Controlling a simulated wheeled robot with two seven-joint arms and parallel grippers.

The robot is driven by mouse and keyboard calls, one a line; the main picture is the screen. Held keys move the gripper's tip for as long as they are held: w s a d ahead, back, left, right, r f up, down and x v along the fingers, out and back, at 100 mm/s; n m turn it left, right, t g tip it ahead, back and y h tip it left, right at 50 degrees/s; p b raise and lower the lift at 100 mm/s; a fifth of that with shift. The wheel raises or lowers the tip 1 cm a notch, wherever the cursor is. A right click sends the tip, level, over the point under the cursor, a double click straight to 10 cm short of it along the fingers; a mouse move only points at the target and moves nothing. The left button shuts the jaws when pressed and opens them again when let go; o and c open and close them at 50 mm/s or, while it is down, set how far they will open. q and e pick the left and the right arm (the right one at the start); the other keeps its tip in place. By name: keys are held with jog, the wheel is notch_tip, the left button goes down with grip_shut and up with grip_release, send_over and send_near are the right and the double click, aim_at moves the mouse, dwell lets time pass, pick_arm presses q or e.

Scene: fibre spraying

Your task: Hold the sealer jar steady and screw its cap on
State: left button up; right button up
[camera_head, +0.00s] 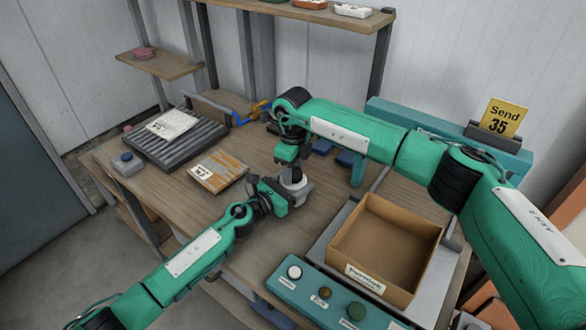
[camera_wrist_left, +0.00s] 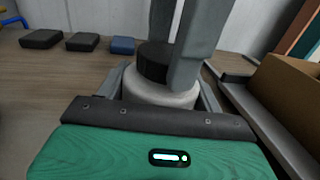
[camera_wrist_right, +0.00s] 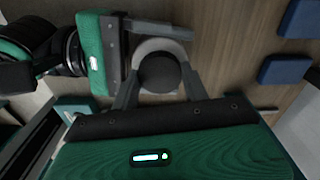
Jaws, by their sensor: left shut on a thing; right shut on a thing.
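The sealer jar is pale grey and stands upright on the workbench (camera_head: 258,210); its body (camera_wrist_left: 165,95) shows in the left wrist view. My left gripper (camera_head: 290,192) is shut around the jar's sides from the left. The black round cap (camera_wrist_left: 155,62) sits at the jar's top, level, with no clear gap; how far it is threaded cannot be told. My right gripper (camera_wrist_right: 163,85) comes from above and is shut on the cap, which shows from above in the right wrist view (camera_wrist_right: 159,74). In the head view the grippers hide most of the cap.
A cardboard box (camera_head: 385,245) stands right of the jar, behind a teal button panel (camera_head: 325,295). An orange-and-tan packet (camera_head: 218,172) and a ribbed grey tray (camera_head: 160,140) lie to the left. Small dark blue blocks (camera_wrist_left: 122,45) lie beyond the jar.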

jog(key=shift+m, duration=0.4)
jog(key=o, duration=1.2)
jog(key=shift+c, duration=0.2)
notch_tip(320, 180, up, 12)
pick_arm(q)
jog(key=o, duration=2)
jog(key=shift+c, duration=0.2)
